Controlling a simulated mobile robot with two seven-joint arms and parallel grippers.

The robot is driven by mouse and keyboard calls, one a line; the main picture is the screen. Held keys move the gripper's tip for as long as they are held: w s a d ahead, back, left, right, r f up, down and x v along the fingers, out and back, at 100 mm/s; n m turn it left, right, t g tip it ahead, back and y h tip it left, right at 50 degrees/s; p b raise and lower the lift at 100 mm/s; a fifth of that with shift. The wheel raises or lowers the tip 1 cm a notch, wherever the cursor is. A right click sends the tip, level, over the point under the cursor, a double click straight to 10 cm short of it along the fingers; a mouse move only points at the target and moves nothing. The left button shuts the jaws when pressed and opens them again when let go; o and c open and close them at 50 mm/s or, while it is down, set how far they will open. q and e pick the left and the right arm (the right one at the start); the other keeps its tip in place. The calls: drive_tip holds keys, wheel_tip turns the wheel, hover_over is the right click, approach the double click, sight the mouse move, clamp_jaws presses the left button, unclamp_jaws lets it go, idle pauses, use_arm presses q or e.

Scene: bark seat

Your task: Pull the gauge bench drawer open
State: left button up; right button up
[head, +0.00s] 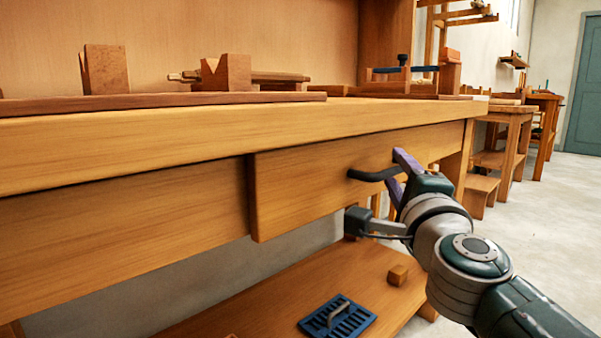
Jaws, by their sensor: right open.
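The gauge bench (150,150) is a long wooden bench running across the left and middle of the head view. Its wide drawer front (300,185) sits under the top, standing slightly proud of the panel to its left; no open gap shows above it. A dark bar handle (370,175) sticks out from the drawer front. My right gripper (393,173) is open at the handle, with its purple fingers near the handle's right end, one above and one lower. I cannot tell whether they touch it. My left gripper is out of view.
Wooden V-blocks (228,73) and tools lie on the bench top. A lower shelf holds a blue slotted tray (337,317) and a small wooden block (398,275). Other benches (505,125) stand behind; the floor (550,220) at right is clear.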

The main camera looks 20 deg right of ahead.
drive_tip(key=shift+x, duration=0.75)
clamp_jaws()
idle(0.9)
